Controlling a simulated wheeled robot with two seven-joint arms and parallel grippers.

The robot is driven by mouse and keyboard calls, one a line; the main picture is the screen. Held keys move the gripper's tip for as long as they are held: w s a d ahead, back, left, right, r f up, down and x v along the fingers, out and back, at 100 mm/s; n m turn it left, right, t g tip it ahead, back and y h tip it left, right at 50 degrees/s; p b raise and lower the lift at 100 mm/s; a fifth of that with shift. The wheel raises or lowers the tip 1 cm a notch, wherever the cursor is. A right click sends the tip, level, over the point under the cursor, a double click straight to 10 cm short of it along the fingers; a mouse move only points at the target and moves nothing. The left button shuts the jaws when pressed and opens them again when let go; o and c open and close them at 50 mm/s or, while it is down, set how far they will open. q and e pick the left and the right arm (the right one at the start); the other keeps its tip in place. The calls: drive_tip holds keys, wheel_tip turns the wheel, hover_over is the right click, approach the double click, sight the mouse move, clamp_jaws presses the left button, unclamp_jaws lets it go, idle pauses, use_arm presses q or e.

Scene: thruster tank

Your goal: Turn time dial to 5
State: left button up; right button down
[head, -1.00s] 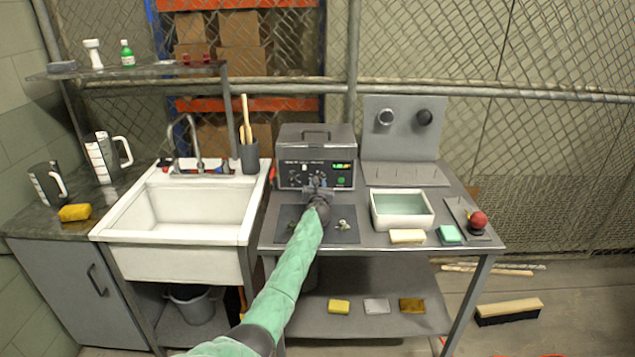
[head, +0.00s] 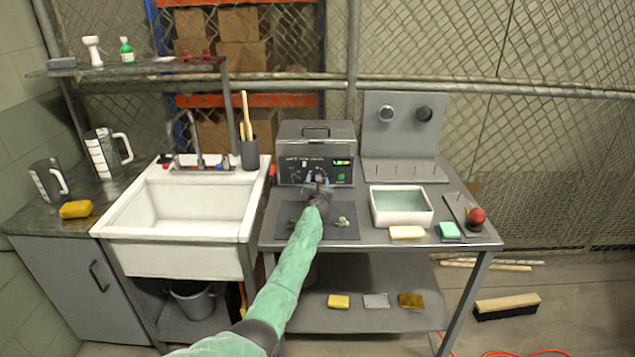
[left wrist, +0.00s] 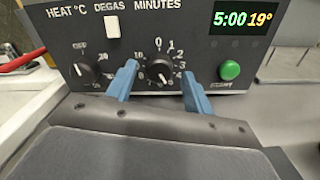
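The tank's control panel shows large in the left wrist view. The minutes dial (left wrist: 159,69) is a black knob there with white numbers around it, and its pale pointer mark seems to face downward. The display (left wrist: 243,19) reads 5:00 in green and 19° in yellow. My left gripper (left wrist: 160,92) has its two blue fingers apart, one on each side of the dial, with gaps to the knob. In the head view my left gripper (head: 319,187) is in front of the thruster tank (head: 316,135) and covers part of its panel. My right gripper is not in view.
Left of the minutes dial are the heat knob (left wrist: 88,73) and a white degas switch (left wrist: 112,26). A green button (left wrist: 229,70) is to its right. A sink (head: 187,208) stands left of the bench, and a water basin (head: 401,220) stands right of the tank.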

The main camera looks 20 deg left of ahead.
use_arm(q)
drive_tip(key=shift+s+d, duration=0.1)
drive_tip(key=shift+s, duration=0.15)
drive_tip(key=shift+s+d, duration=0.1)
drive_tip(key=shift+s, duration=0.25)
drive_tip(key=p+v, duration=0.1)
drive_tip(key=v, duration=0.4)
drive_tip(key=shift+s+d+p, duration=0.2)
drive_tip(key=shift+s+p, duration=0.1)
drive_tip(key=shift+s, duration=0.4)
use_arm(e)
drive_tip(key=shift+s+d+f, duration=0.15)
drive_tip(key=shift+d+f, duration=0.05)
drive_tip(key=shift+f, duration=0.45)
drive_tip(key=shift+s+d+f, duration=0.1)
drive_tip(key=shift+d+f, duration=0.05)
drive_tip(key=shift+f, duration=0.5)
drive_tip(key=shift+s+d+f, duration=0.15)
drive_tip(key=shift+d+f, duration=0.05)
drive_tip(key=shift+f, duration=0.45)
